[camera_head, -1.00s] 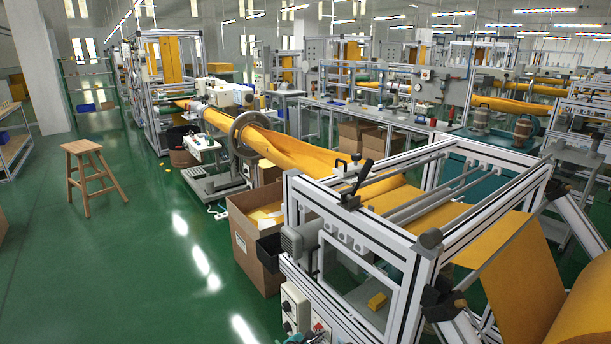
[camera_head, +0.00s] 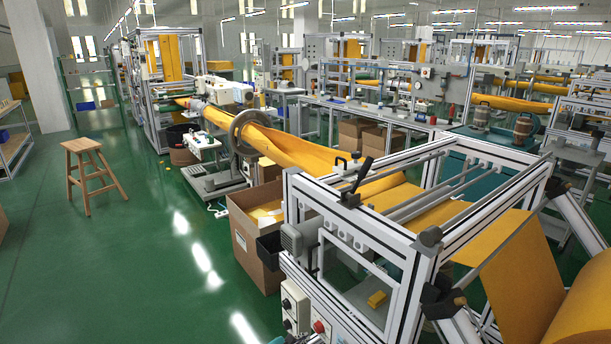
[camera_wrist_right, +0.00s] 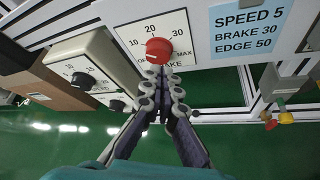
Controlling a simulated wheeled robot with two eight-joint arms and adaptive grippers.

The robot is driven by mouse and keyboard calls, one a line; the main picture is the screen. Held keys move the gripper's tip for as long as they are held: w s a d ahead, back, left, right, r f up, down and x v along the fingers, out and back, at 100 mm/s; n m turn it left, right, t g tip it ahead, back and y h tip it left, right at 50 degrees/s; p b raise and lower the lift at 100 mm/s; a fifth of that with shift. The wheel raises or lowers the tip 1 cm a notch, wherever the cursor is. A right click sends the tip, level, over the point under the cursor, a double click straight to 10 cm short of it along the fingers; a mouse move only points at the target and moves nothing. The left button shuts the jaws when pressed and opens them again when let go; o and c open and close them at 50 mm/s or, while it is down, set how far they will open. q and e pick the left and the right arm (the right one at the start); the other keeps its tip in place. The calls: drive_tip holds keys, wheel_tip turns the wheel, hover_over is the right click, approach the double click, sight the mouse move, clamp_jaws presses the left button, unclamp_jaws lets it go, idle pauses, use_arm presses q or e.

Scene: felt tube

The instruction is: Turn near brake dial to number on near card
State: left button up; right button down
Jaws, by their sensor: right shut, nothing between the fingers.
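The near brake dial is a red knob (camera_wrist_right: 158,50) on a white scale plate marked OFF, 10, 20, 30 and MAX in the right wrist view. Its pointer setting is too unclear to read. In the head view the red knob (camera_head: 319,326) is at the bottom edge. The near card (camera_wrist_right: 248,28) is pale blue and reads SPEED 5, BRAKE 30, EDGE 50. My right gripper (camera_wrist_right: 160,84) is shut and empty, its fingertips just below the knob in the picture; I cannot tell whether they touch it. In the head view it barely shows at the bottom edge. My left gripper is out of view.
Left of the brake plate, a pale box carries a black dial (camera_wrist_right: 83,80) and another black knob (camera_wrist_right: 117,105). Yellow and red fittings (camera_wrist_right: 285,117) hang at the right. The machine frame (camera_head: 410,262) rises beside the dials. A cardboard box (camera_head: 252,240) stands on the green floor to the left.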

sight(319, 327)
drive_tip(key=shift+w+d+r, duration=0.2)
drive_tip(key=shift+w+d, duration=0.85)
drive_tip(key=shift+w, duration=0.25)
drive_tip(key=shift+w+d+r, duration=0.2)
drive_tip(key=shift+w+d, duration=0.85)
drive_tip(key=shift+w, duration=0.2)
drive_tip(key=shift+f, duration=0.25)
drive_tip(key=shift+s+d+f, duration=0.15)
drive_tip(key=shift+s+d, duration=0.15)
drive_tip(key=shift+s, duration=0.1)
drive_tip(key=shift+s+d+f, duration=0.1)
drive_tip(key=shift+s+f, duration=0.05)
drive_tip(key=shift+s, duration=0.05)
drive_tip(key=shift+s+d+f, duration=0.2)
drive_tip(key=shift+s+f, duration=0.05)
drive_tip(key=shift+s, duration=0.05)
drive_tip(key=shift+f, duration=0.1)
drive_tip(key=shift+s+d, duration=0.1)
drive_tip(key=shift+s, duration=0.05)
